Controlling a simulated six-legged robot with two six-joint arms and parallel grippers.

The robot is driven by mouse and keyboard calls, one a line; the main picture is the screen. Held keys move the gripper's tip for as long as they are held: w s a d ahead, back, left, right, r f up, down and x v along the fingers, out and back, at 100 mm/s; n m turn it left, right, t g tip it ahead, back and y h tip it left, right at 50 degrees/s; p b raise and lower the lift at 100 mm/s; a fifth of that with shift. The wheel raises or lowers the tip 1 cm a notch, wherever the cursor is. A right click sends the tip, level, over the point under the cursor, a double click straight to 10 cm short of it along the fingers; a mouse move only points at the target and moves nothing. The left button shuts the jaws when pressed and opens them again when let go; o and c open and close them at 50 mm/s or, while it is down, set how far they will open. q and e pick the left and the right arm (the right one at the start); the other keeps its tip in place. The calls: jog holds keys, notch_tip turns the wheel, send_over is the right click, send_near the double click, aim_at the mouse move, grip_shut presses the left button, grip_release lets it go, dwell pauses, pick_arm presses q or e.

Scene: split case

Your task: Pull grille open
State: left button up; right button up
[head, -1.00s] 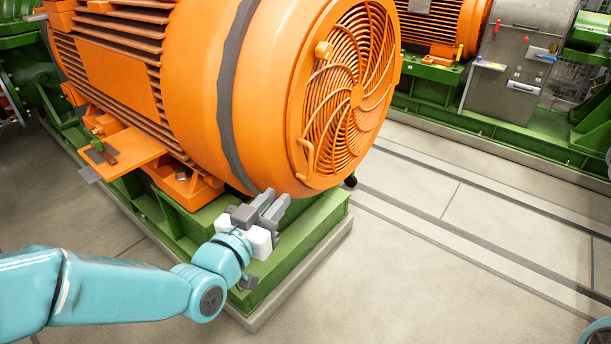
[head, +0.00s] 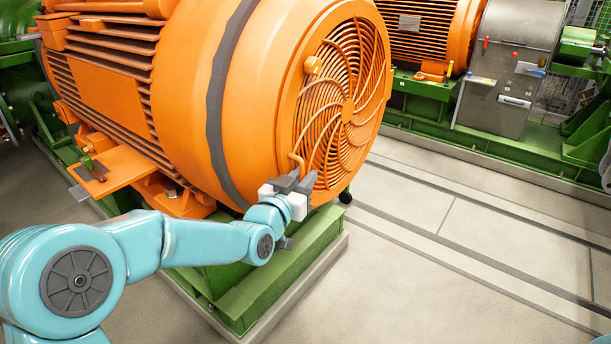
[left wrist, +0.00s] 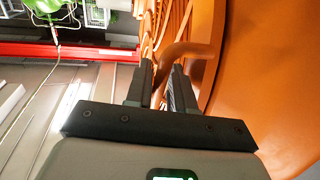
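The grille (head: 345,105) is a round orange cover of curved bars on the end of the big orange motor (head: 255,90). It looks flush with the motor's end. Its bent orange handle (head: 296,162) is at the lower left of its rim. My left gripper (head: 301,181) is at the handle's lower end. In the left wrist view the handle (left wrist: 188,48) curves down between the two dark fingers of my left gripper (left wrist: 163,68). The fingers stand apart, with a gap beside the handle. The handle's lower part is hidden between them. My right gripper is out of view.
The motor stands on a green base (head: 290,265) on a pale plinth. Open tiled floor (head: 430,265) lies to the right of the grille. A second orange motor (head: 430,30) and a grey metal housing (head: 505,85) stand at the back right.

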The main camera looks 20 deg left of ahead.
pick_arm(q)
jog(key=shift+w+d, duration=0.1)
jog(key=shift+w, duration=0.45)
